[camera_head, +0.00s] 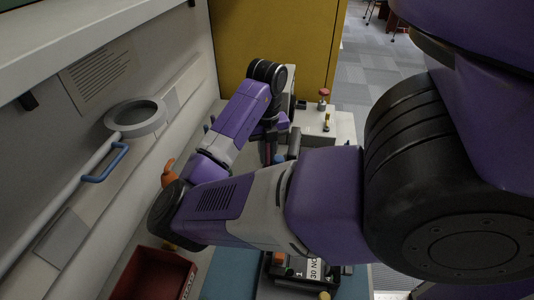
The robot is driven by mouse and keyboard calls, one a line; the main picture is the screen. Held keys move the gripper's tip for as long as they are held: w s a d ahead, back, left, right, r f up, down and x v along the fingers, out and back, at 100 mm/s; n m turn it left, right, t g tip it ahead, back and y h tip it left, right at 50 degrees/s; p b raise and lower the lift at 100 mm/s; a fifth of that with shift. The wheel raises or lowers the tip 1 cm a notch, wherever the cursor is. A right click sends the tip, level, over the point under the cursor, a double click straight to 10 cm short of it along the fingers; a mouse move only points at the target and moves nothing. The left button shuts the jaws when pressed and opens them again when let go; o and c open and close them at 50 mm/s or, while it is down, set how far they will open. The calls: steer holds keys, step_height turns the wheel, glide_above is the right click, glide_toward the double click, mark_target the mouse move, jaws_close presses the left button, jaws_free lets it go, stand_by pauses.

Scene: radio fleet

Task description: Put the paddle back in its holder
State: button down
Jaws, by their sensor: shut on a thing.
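My gripper (271,132) hangs below the dark wrist joint of my purple arm, at the middle of the view, over the worktop. It is small and partly hidden by my own arm links. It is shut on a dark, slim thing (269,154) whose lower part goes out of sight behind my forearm. I cannot tell from its shape whether this is the paddle. I cannot pick out the paddle's holder for sure.
A grey ring on a rod (137,115) and a blue handle (106,163) are at the left wall. A red bin (153,274) stands at the lower left, near a blue mat (229,272) and a labelled black device (302,269). A red-topped post (323,99) stands farther back, before a yellow panel (270,35).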

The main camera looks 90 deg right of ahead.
steer(key=shift+f+b, duration=0.4)
steer(key=shift+f, duration=0.2)
steer(key=c, duration=1.3)
jaws_free()
steer(key=shift+r+p, duration=0.35)
steer(key=shift+r, duration=3.6)
